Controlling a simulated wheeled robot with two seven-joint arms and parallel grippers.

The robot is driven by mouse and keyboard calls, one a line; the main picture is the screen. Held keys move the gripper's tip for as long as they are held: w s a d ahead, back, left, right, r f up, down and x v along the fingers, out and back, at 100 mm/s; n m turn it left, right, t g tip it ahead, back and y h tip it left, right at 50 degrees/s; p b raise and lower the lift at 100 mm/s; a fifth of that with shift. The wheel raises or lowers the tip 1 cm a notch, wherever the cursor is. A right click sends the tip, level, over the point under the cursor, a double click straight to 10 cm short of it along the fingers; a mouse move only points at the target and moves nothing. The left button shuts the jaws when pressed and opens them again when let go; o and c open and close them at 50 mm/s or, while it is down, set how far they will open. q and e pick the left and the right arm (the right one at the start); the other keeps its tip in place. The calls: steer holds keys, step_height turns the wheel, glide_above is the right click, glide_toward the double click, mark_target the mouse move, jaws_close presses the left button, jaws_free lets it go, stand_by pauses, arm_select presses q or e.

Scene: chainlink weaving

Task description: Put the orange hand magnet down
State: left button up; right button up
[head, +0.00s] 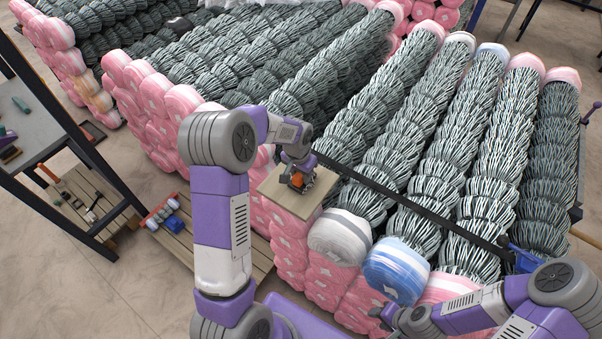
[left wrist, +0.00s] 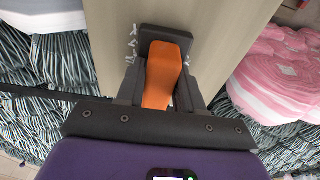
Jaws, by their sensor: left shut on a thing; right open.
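The orange hand magnet (left wrist: 162,75) is between the fingers of my left gripper (left wrist: 165,85), which is shut on it. In the head view the orange magnet (head: 297,180) shows as a small patch under my left gripper (head: 292,184), over a light wooden board (head: 278,200). I cannot tell whether the magnet touches the board. A few small metal bits (left wrist: 131,45) show on both sides of the fingers. My right gripper (head: 384,318) is at the lower right of the head view, open, apart from the board, and partly hidden by my arm.
Pink-wrapped mesh rolls (head: 290,232) are stacked beside and below the board. Long rolls of wire mesh (head: 405,95) fill the back and right. A dark bar (head: 400,200) runs across them. A dark-framed shelf (head: 50,140) with tools stands at the left. Floor (head: 60,285) is clear at lower left.

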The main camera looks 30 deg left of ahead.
mark_target(298, 176)
arm_select(q)
steer(key=shift+f, duration=0.1)
steer(key=o, duration=1)
step_height(298, 176, up, 12)
steer(key=s, duration=0.1)
steer(key=shift+s, duration=0.25)
